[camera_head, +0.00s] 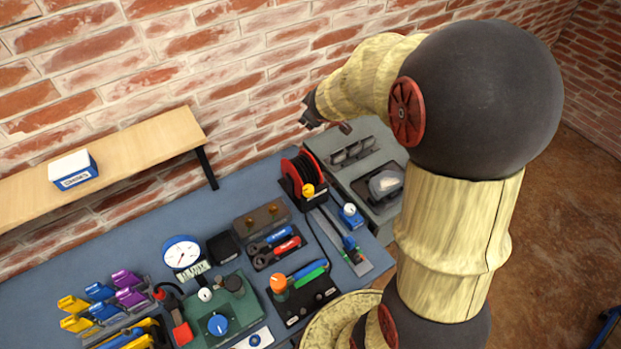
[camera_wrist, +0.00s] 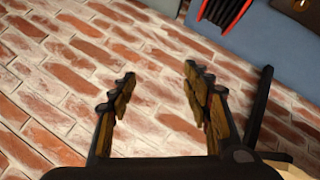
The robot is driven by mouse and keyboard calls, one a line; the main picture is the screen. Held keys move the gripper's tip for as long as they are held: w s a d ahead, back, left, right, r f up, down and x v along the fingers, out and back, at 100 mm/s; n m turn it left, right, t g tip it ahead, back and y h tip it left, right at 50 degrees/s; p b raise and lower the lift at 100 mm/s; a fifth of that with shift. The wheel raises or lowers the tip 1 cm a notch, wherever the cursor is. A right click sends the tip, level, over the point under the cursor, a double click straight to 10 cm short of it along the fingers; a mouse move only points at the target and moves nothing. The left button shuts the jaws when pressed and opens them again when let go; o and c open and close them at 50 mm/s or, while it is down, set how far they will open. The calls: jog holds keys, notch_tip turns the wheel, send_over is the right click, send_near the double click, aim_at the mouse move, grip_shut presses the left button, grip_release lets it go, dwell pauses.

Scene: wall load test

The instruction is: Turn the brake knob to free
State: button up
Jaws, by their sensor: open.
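Several knobs show in the head view, and no label is readable to say which is the brake knob. A yellow knob (camera_head: 308,190) sits at the front of a red and black reel (camera_head: 300,168) at the bench's back right. An orange knob (camera_head: 278,284) stands on a black panel, and a blue knob (camera_head: 217,324) on a green box. My gripper (camera_wrist: 158,80) is open and empty, facing the brick wall. In the head view my gripper (camera_head: 311,110) is partly seen, above and behind the reel, apart from every knob. The reel also shows in the wrist view (camera_wrist: 224,8).
A wooden shelf (camera_head: 120,160) with a blue and white box (camera_head: 73,170) is on the wall at left. A grey case (camera_head: 345,155) stands right of the reel. Pliers, a gauge (camera_head: 182,252) and colored clips crowd the blue bench (camera_head: 130,240).

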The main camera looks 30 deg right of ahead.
notch_tip(320, 180, down, 7)
jog(key=w+n+y+p, duration=0.2)
jog(key=p, duration=0.1)
jog(key=n+g+y+p, duration=0.3)
jog(key=g+y+p, duration=0.1)
jog(key=g+y, duration=0.15)
send_near(309, 189)
jog(key=f, duration=0.2)
jog(key=shift+h, duration=0.35)
jog(key=shift+w+a+b+x, duration=0.1)
jog(key=shift+a+b+x, duration=0.05)
jog(key=shift+x, duration=1.1)
jog(key=shift+w+a+b+x, duration=0.1)
jog(key=shift+a+x, duration=0.05)
jog(key=shift+x, duration=1.1)
jog(key=shift+w+a+b+x, duration=0.1)
jog(key=shift+a+b+x, duration=0.05)
jog(key=shift+x, duration=1.05)
jog(key=shift+s+r, duration=0.1)
jog(key=shift+r, duration=0.15)
jog(key=shift+c, duration=0.3)
jog(key=c, duration=1.1)
